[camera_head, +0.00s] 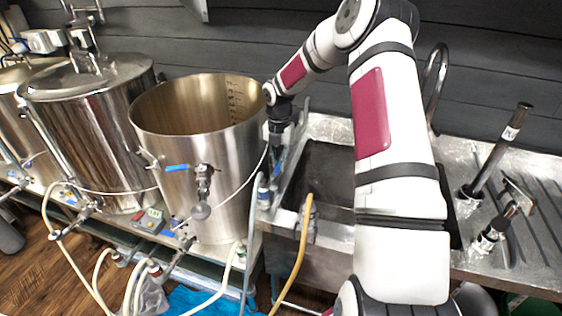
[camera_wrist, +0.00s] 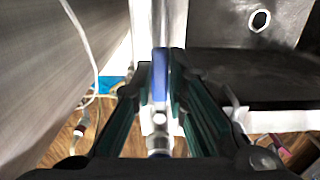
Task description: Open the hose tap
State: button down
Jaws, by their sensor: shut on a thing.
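The hose tap (camera_head: 263,190) stands on a pipe between the open steel kettle and the sink, with a pale hose running down from it. In the wrist view its blue lever (camera_wrist: 159,84) points away from me, between my two dark green fingers. My gripper (camera_wrist: 160,72) is shut on this blue lever, one finger on each side. The tap's metal body (camera_wrist: 159,143) shows below the lever. In the head view my gripper (camera_head: 272,176) points down at the tap, and the fingers partly hide the lever.
The open steel kettle (camera_head: 190,200) stands close on the left, with its own blue-handled valve (camera_head: 178,168). The sink (camera_head: 325,172) is close on the right. A yellow hose (camera_head: 300,245) hangs over the sink's front. Several hoses hang below the kettles.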

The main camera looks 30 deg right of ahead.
aim_at(278, 165)
jog(key=shift+w+a, duration=0.1)
dwell(0.4)
jog(key=c, duration=1.6)
grip_release()
notch_tip(278, 165, up, 12)
jog(key=shift+r, duration=0.1)
